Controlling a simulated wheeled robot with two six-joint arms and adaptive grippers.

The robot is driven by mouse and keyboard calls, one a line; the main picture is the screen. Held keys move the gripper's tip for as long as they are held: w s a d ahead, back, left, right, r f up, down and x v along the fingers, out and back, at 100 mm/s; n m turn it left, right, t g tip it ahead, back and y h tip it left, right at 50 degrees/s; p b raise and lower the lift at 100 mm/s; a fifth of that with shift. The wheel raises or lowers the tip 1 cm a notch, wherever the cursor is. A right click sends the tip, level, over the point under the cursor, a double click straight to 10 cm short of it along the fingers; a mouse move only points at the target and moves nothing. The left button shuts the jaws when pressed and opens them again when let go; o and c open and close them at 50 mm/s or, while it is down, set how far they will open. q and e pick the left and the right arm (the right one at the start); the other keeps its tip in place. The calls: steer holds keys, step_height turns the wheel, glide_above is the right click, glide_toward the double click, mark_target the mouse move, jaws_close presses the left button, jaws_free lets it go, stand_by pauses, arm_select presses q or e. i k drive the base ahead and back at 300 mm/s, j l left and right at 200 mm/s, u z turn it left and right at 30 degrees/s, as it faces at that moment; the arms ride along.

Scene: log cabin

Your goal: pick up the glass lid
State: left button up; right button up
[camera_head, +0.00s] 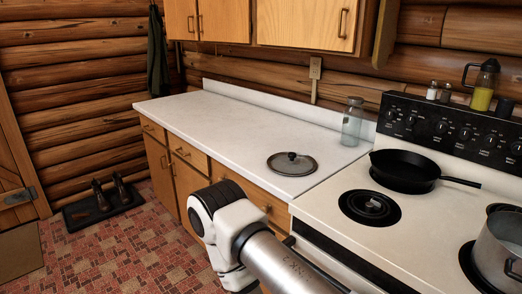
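The glass lid (305,167) lies flat on the white countertop, close to its front edge and left of the stove. It is round and see-through with a dark rim, and a dark knob stands up at its centre. One of my arms reaches in from the bottom of the head view, below and in front of the lid, apart from it. No gripper fingers show on this arm. Neither gripper can be made out, so I cannot see whether either holds anything.
A glass jar (352,122) stands on the counter behind the lid, near the stove (335,205). A black skillet (402,178) and a metal pot (500,252) sit on the stove. The countertop (215,122) left of the lid is clear. Cabinets (300,22) hang above.

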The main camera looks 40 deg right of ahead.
mark_target(291, 163)
steer(key=i+j+z, duration=0.1)
steer(key=i+z, duration=0.35)
steer(key=i+j+z, duration=1.25)
steer(key=i+j, duration=0.05)
steer(key=j, duration=0.05)
